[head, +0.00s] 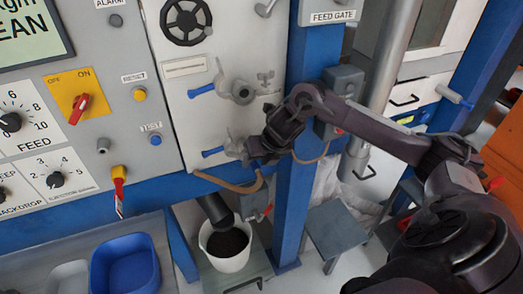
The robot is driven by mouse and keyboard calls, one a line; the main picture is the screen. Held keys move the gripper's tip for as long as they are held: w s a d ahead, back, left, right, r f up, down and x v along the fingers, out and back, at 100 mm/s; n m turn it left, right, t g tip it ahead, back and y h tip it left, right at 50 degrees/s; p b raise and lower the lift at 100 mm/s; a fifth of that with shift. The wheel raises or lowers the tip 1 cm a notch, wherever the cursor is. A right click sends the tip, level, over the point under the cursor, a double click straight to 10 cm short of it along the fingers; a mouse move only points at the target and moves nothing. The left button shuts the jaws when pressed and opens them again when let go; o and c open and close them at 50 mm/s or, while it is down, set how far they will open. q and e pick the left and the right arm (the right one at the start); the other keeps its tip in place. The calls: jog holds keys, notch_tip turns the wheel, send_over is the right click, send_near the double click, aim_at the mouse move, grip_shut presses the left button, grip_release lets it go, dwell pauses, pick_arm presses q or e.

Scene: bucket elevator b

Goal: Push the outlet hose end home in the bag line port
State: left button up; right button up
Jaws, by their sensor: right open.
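My right gripper (250,153) is open beside the lower metal fitting (234,147) on the grey-white panel. Its arm comes in from the right, and the dark wrist hides part of the area. A tan hose (228,184) sags below the gripper and curves up behind it. A tan piece also shows right of the wrist, against the blue post. I cannot tell whether the hose end is seated in a port; the gripper covers that spot. An upper metal fitting (240,92) has a blue-handled lever at its left. My left gripper is not in view.
A blue post (290,205) stands right of the panel. A white bucket (228,246) of dark material sits below on a grey stand. A control panel with knobs fills the left. A blue bin (125,262) lies lower left, and a grey stool (334,228) stands at right.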

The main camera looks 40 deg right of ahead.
jog(key=shift+w+f, duration=0.3)
jog(key=shift+f, duration=0.1)
jog(key=shift+w+a+f, duration=0.1)
jog(key=shift+w+f, duration=0.05)
jog(key=shift+f, duration=0.15)
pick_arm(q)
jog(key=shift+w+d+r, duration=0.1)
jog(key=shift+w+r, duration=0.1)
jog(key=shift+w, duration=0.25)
pick_arm(e)
grip_shut()
jog(key=shift+s+a, duration=0.15)
jog(key=shift+s, duration=0.6)
jog(key=shift+s+a, duration=0.2)
jog(key=shift+s, duration=0.6)
jog(key=shift+s+a, duration=0.2)
jog(key=shift+s, duration=0.55)
